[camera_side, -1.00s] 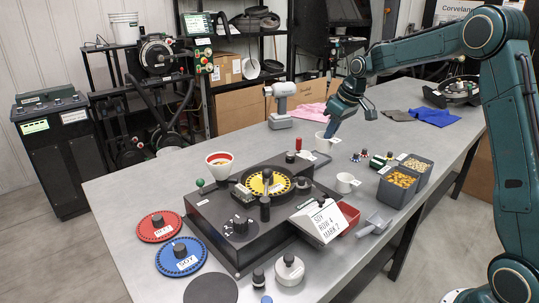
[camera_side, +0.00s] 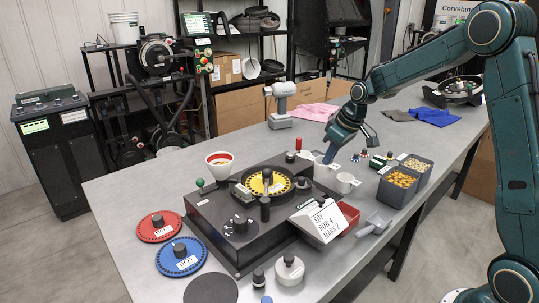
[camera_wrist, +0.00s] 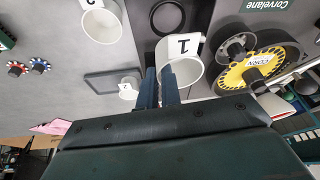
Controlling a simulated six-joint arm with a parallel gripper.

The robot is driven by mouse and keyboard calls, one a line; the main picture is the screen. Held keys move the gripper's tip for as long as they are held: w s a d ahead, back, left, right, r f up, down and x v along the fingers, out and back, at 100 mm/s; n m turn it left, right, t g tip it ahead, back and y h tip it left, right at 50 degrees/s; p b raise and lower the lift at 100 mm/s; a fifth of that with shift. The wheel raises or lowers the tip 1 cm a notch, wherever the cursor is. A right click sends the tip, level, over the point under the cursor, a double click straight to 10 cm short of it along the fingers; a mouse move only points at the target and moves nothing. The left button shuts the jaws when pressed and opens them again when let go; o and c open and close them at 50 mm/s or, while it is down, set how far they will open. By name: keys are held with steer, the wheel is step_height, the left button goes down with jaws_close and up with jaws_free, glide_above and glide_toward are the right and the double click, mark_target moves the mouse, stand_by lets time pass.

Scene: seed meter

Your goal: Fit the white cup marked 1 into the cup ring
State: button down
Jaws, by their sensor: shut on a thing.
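In the wrist view my gripper (camera_wrist: 160,88) is shut on the white cup marked 1 (camera_wrist: 183,70), at its left side. In the side view my gripper (camera_side: 329,156) holds the cup (camera_side: 321,171) near the right back end of the black seed meter (camera_side: 255,200); the cup is partly hidden there. The cup ring (camera_wrist: 167,17) shows in the wrist view as a dark ring on the black base, above the cup in the picture and apart from it. I cannot make out the ring in the side view.
A white cup marked 2 (camera_wrist: 101,22) stands on the grey table (camera_side: 130,200); it also shows in the side view (camera_side: 346,183). The yellow corn plate (camera_wrist: 255,70) is close right of the held cup.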

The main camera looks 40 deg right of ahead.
steer(key=shift+f, duration=0.2)
steer(key=shift+f, duration=2.7)
steer(key=shift+f, duration=1.25)
stand_by(1.3)
steer(key=c, duration=1.3)
jaws_free()
steer(key=shift+r, duration=0.15)
steer(key=shift+r, duration=2.9)
